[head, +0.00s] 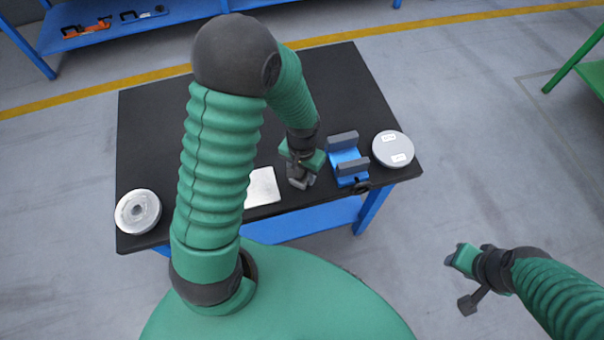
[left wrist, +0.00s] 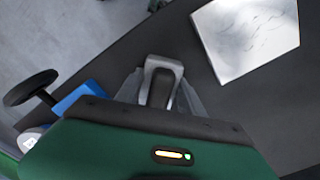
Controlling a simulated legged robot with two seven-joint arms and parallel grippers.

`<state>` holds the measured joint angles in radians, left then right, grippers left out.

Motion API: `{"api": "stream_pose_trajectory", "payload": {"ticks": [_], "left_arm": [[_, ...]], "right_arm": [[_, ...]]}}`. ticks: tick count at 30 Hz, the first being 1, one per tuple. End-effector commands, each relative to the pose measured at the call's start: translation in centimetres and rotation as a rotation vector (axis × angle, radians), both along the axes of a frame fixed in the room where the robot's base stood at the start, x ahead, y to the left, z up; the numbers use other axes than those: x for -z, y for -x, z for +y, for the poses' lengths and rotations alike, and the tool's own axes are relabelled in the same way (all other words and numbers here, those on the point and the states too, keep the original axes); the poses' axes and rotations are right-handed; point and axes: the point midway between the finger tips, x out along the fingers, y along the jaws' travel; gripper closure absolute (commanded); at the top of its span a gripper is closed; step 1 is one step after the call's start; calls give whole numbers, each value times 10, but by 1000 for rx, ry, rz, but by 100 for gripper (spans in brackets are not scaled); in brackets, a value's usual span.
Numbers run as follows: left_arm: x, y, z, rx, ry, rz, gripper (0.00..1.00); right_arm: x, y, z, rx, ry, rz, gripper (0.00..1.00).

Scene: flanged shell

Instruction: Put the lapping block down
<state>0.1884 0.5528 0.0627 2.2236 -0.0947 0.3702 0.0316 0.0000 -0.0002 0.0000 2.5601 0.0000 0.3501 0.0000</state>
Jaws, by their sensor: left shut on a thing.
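My left gripper (head: 298,172) points down over the front of the black table (head: 340,75). It is shut on the lapping block (head: 301,184), a small grey block. In the left wrist view the lapping block (left wrist: 165,66) shows as a rounded grey arch between the fingers, partly hidden by the green gripper body. I cannot tell whether its underside touches the table. My right gripper (head: 467,281) hangs off the table at the lower right; its jaw opening is unclear.
A white sheet or plate (head: 262,188) lies left of the block, also in the left wrist view (left wrist: 246,36). A blue clamp or vise (head: 347,162) with grey jaws stands to the right, beside a round grey lidded part (head: 393,149). A flanged round part (head: 138,211) lies at the far left.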

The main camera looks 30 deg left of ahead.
Motion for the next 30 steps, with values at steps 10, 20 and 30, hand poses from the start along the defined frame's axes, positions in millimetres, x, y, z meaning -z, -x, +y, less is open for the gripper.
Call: {"api": "stream_pose_trajectory", "payload": {"ticks": [10,20,30], "left_arm": [[2,0,0,0,0,0,33],[2,0,0,0,0,1,33],[-12,-1,0,0,0,-2,33]], "right_arm": [[1,0,0,0,0,0,64],[1,0,0,0,0,0,64],[-3,0,0,0,0,0,64]]}}
